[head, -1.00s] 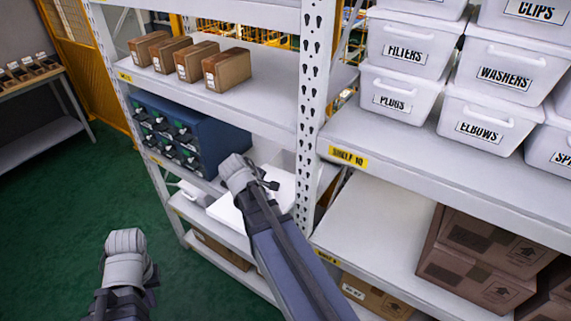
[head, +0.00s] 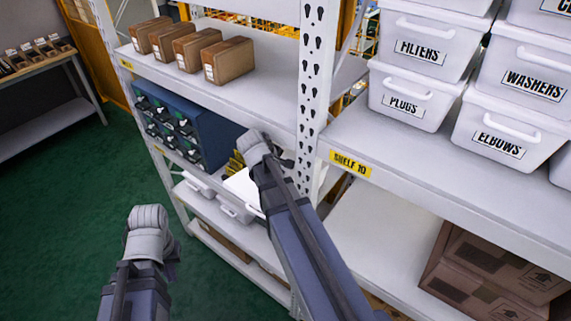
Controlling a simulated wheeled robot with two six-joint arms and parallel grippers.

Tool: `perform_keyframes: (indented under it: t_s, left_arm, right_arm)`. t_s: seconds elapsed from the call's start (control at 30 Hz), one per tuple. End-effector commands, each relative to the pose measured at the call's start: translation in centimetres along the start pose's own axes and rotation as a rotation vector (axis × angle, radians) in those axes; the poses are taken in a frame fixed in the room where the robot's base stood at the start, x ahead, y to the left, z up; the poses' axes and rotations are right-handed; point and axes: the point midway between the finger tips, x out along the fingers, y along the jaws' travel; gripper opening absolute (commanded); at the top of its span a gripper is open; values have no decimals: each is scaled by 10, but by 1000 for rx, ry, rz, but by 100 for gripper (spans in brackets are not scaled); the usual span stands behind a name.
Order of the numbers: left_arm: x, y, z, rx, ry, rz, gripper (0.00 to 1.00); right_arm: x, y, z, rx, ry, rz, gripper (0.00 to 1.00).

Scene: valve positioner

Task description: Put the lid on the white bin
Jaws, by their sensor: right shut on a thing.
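My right gripper (head: 268,152) reaches in front of the left shelving unit, beside the upright post. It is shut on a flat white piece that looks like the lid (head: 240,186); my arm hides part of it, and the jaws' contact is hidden. The lid is in front of the lower shelf, close to a white bin (head: 234,211). Another white bin (head: 197,184) stands to the left of that one on the same shelf. I cannot tell which bin is open. My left gripper (head: 148,222) hangs over the green floor, away from the shelves; its fingertips are not clear.
The perforated post (head: 312,90) is close to my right arm. Labelled white bins (head: 410,95) fill the right shelf.

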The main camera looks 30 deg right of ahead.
Motion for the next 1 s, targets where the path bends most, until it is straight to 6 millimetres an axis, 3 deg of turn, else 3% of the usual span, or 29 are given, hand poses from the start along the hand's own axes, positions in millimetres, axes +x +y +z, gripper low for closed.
perform_keyframes:
  t_s: [0.57,1.0]
  left_arm:
    - [14,2,-1,5,0,0,0]
    - [14,2,-1,6,0,0,0]
  right_arm:
    - [14,-6,-1,3,-2,1,0]
    - [13,-6,-1,1,-1,0,0]
